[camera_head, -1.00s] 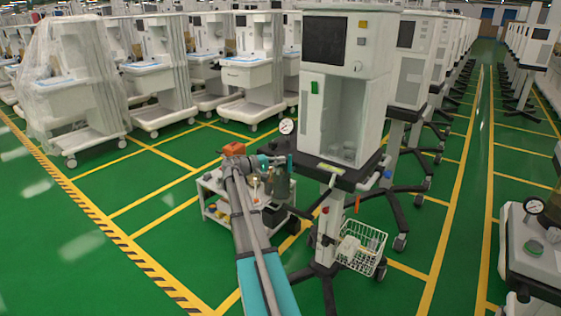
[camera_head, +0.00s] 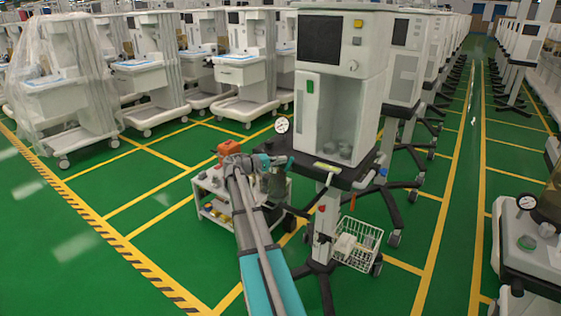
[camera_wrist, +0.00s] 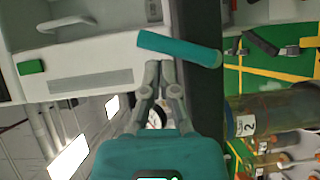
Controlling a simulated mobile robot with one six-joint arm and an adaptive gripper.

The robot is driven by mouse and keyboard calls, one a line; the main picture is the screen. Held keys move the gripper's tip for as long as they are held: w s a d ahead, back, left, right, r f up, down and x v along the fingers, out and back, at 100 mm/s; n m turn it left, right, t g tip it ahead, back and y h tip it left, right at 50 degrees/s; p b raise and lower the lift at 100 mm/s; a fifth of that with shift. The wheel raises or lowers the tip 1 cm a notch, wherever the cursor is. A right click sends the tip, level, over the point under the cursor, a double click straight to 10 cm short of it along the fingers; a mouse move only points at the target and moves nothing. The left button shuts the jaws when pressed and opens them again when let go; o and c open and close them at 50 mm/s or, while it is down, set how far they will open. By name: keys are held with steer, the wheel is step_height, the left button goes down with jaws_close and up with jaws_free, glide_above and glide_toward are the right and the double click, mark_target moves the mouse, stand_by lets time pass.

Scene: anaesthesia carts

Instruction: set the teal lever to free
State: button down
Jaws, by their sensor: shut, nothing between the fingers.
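The teal lever (camera_wrist: 178,48) is a rounded bar lying across the dark edge of the white cart in the wrist view, slightly tilted down to the right. In the head view the lever (camera_head: 290,165) is small, at the left end of the cart's dark worktop. My gripper (camera_wrist: 160,68) is shut and empty, its fingertips just below the lever's middle in the wrist view. I cannot tell whether they touch it. In the head view my gripper (camera_head: 279,160) is close to the lever's left side. No free marking is legible.
The white cart (camera_head: 343,85) has a round gauge (camera_head: 282,125) and a wire basket (camera_head: 357,243). A small trolley (camera_head: 205,190) with bottles stands behind my arm. A bottle labelled 2 (camera_wrist: 245,125) is near my gripper. Green floor is open at left.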

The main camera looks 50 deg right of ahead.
steer(key=shift+w, duration=0.1)
steer(key=w+a+r+p, duration=0.3)
steer(key=w+a, duration=0.4)
steer(key=a, duration=0.3)
steer(key=shift+a+r, duration=0.2)
steer(key=shift+r, duration=0.1)
steer(key=shift+p, duration=0.3)
